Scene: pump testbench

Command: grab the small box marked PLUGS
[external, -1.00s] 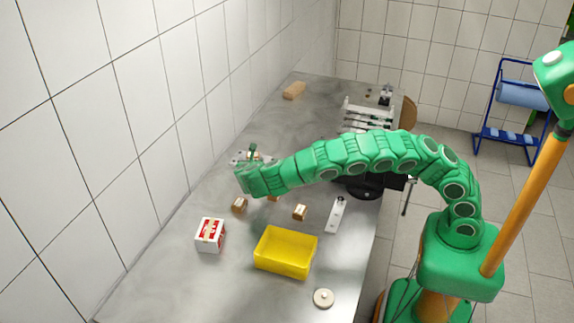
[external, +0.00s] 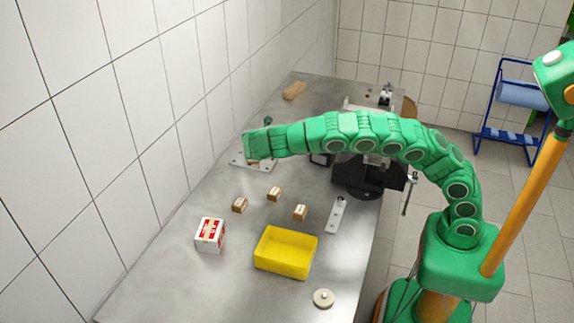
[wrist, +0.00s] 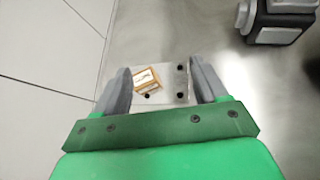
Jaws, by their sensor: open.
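Three small brown boxes stand on the metal bench in the external view: a left one (external: 240,205), a middle one (external: 274,194) and a right one (external: 300,212). Another small box (wrist: 147,80) with a pale label lies on a white plate with dark holes (wrist: 176,88) in the wrist view. No label is readable, so I cannot tell which box is marked PLUGS. My gripper (wrist: 160,66) is open, with the box on the plate between its fingers in the picture, nearer the left finger. In the external view my gripper (external: 257,146) is above the plate and partly hides it.
A yellow bin (external: 285,253), a red-and-white box (external: 210,235) and a round disc (external: 323,298) are on the near bench. A black machine (external: 362,178) stands right of the plate. The tiled wall borders the bench on the left.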

